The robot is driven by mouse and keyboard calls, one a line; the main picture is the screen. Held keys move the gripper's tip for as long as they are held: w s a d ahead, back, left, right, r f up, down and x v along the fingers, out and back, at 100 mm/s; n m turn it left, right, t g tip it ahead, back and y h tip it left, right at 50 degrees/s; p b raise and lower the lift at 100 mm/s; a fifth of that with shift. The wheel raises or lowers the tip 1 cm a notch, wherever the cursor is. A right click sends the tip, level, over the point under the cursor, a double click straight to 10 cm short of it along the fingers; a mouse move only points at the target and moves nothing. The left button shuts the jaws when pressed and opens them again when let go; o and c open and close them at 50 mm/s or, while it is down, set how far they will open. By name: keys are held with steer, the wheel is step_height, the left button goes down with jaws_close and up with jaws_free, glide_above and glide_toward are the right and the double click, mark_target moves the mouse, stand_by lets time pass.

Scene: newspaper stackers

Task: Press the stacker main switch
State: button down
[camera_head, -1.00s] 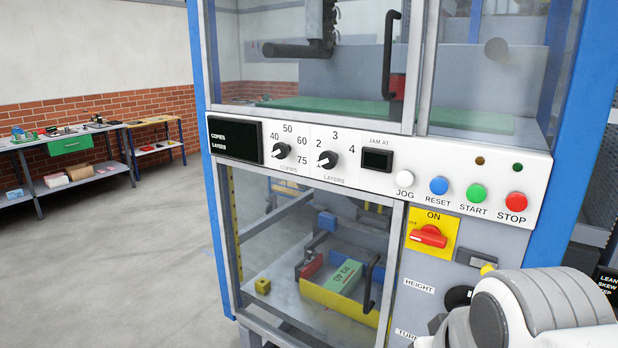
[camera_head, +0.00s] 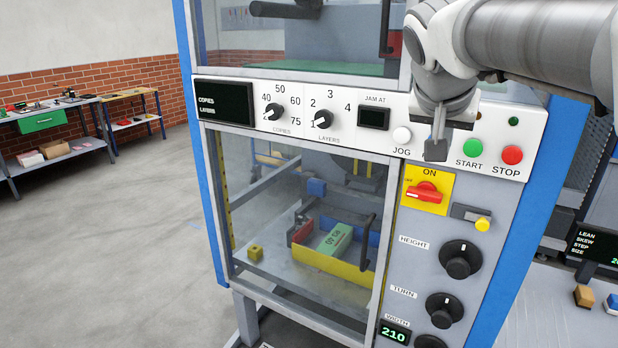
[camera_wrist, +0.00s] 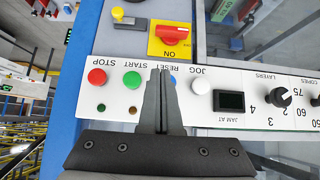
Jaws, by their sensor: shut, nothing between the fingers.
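The stacker main switch (camera_head: 424,192) is a red rotary handle on a yellow plate marked ON, below the white button panel. In the wrist view the main switch (camera_wrist: 172,31) shows upside down at the top, beyond my fingertips. My gripper (camera_head: 436,150) is shut and empty in front of the button panel, above and slightly right of the switch. In the wrist view my gripper (camera_wrist: 161,75) covers the blue RESET button, with only a sliver showing. I cannot tell whether the fingers touch the panel.
The JOG (camera_head: 402,135), START (camera_head: 473,148) and STOP (camera_head: 512,155) buttons flank my gripper. A yellow-tipped grey latch (camera_head: 472,217) sits right of the switch. The HEIGHT knob (camera_head: 460,259) is below. A glazed door with a dark handle (camera_head: 363,240) is at left.

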steer(key=shift+d+r, duration=0.1)
steer(key=shift+w, duration=0.1)
glide_above(436, 194)
steer(key=s+a, duration=0.2)
steer(key=s, duration=0.1)
step_height(436, 194, down, 6)
steer(key=shift+w+d+f+p, duration=0.1)
steer(key=shift+f+p, duration=0.15)
steer(key=shift+p, duration=0.1)
steer(key=f, duration=0.4)
steer(key=shift+w+d+f, duration=0.2)
steer(key=shift+w+f, duration=0.1)
steer(key=shift+f+b, duration=0.1)
steer(key=shift+b, duration=0.3)
